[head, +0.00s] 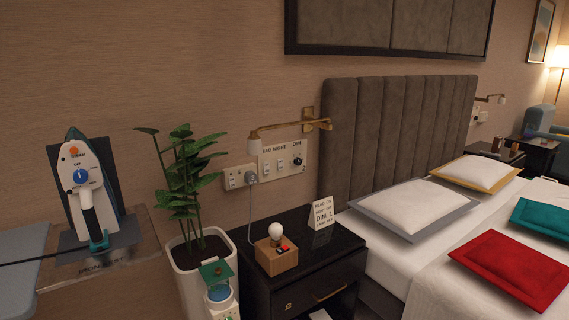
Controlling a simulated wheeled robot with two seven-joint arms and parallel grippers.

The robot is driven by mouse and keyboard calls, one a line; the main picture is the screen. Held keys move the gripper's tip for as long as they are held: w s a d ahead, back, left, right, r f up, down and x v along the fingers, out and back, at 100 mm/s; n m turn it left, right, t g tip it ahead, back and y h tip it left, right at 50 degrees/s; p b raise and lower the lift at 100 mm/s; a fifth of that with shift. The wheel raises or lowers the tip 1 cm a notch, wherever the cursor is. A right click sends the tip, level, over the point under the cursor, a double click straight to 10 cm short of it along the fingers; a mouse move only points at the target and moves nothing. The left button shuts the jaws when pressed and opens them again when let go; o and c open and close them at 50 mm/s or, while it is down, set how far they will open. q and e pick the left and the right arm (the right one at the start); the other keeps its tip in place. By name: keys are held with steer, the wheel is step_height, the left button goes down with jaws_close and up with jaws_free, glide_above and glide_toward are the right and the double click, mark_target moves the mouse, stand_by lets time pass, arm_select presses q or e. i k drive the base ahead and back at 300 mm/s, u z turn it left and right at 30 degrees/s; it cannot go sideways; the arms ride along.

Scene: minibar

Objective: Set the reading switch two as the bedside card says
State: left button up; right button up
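The bedside card (322,213) stands on the black nightstand. Its large line reads "DIM 1"; the smaller lines are hard to read but seem to say "READ ON" and "NIGHT OFF". The wall switch panel (283,158) is above the nightstand, with labels that look like "READ", "NIGHT" and "DIM". It holds white rocker switches (267,167) and a black dial (297,161) at its right end. The rocker positions are too small to tell. Neither of my grippers is in view.
A socket plate with a plug (250,178) is left of the panel. A brass reading lamp (290,126) reaches out above it. A wooden block with a bulb (277,254) stands on the nightstand (315,250). A potted plant (186,180) and an iron (84,190) are left.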

mark_target(266, 165)
steer(key=z, duration=0.45)
steer(key=i, duration=0.55)
steer(key=z, duration=0.75)
steer(key=i, duration=1.4)
steer(key=u, duration=0.5)
